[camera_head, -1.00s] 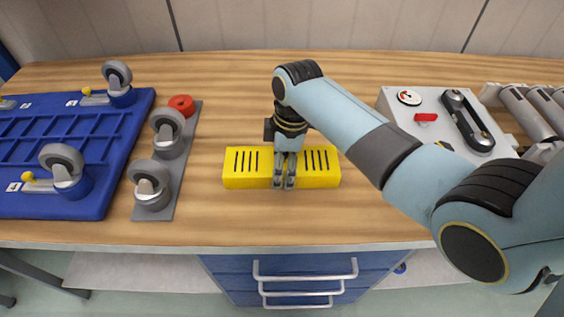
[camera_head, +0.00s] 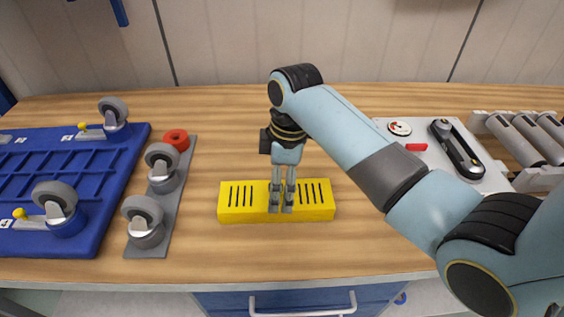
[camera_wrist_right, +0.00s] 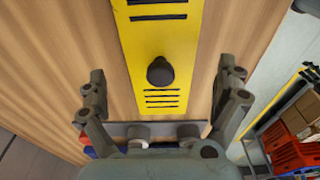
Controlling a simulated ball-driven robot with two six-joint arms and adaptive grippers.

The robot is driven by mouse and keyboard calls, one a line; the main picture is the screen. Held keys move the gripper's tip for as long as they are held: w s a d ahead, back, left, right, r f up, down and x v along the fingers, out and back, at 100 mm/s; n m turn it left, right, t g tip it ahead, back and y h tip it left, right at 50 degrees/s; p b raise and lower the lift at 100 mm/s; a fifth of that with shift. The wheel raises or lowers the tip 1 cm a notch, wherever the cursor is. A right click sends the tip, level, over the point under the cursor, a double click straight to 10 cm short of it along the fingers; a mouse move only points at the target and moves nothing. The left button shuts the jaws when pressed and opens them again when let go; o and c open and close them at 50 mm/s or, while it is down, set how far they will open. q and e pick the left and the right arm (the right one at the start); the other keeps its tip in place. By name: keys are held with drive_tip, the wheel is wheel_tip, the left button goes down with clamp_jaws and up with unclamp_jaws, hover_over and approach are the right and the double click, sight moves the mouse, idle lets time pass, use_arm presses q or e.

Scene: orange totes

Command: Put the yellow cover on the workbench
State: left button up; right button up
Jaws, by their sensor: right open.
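The yellow cover (camera_head: 233,208), a long block with black slots, lies on the wooden workbench (camera_head: 350,240). My right gripper (camera_head: 281,207) points down over the middle of the cover. Its fingers appear in front of the cover in the head view. In the right wrist view the fingers (camera_wrist_right: 165,98) are spread wide on either side of the yellow cover (camera_wrist_right: 160,50), and a dark knob (camera_wrist_right: 160,71) stands on the cover's top between them. The right gripper is open and holds nothing. My left gripper is in neither view.
A blue tray (camera_head: 88,190) with casters and a grey strip with casters (camera_head: 155,236) stand left of the cover. A grey panel (camera_head: 470,140) with a gauge and black handle is at the right, near rollers (camera_head: 505,135). Bench around the cover is clear.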

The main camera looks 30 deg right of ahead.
drive_tip(key=r, duration=0.6)
drive_tip(key=shift+s+d+r, duration=0.1)
drive_tip(key=shift+s+d, duration=0.1)
drive_tip(key=shift+d, duration=0.1)
